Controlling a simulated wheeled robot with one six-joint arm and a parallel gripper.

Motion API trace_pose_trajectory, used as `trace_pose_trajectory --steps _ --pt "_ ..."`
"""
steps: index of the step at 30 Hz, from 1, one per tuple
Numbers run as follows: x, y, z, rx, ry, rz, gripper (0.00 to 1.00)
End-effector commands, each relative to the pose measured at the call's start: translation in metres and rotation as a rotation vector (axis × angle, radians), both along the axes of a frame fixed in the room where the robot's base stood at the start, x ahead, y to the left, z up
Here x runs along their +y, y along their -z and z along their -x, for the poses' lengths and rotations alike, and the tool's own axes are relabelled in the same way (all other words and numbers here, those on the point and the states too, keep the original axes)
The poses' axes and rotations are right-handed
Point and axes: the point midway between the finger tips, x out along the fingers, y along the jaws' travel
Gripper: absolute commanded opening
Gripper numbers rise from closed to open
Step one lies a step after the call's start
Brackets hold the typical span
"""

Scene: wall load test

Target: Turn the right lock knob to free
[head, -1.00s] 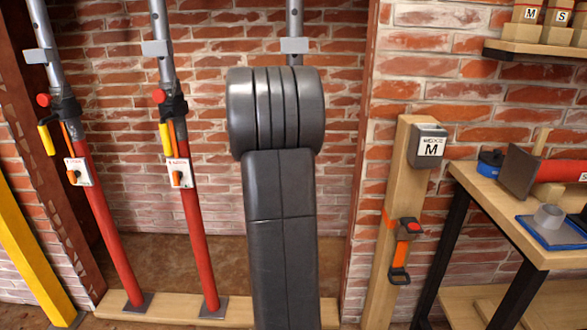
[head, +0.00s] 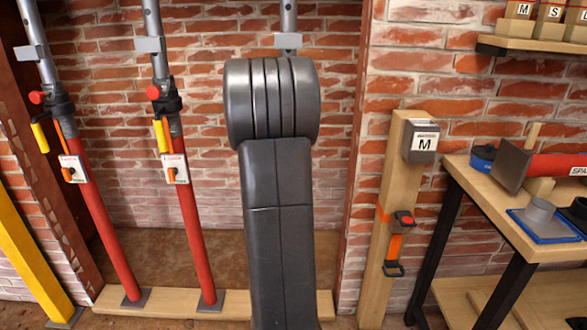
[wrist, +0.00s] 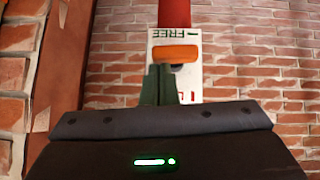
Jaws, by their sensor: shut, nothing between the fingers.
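The right lock's white plate (wrist: 188,83) is in the wrist view, on a red prop tube (wrist: 174,13), with upside-down FREE lettering at its upper edge in the picture. Its orange knob (wrist: 175,53) lies sideways across the plate. My gripper (wrist: 159,72) is shut and empty, its green fingers just below the knob in the picture and overlapping the plate. I cannot tell whether they touch the knob. In the head view my arm hides this plate and knob; only the right prop's grey upper tube (head: 288,18) shows.
Two similar props, left (head: 90,210) and middle (head: 190,225), stand left of my arm on a wooden sill (head: 165,301). A wooden post (head: 383,270) with an M box (head: 421,143) and a workbench (head: 505,220) are on the right. Brick wall lies behind.

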Motion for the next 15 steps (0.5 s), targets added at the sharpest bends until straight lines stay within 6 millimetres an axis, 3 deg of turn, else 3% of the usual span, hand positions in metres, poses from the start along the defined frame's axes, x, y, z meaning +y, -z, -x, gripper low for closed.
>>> trace_pose_trajectory --steps 15 --pt "0.0 -0.014 0.0 -0.001 0.0 0.0 0.0"
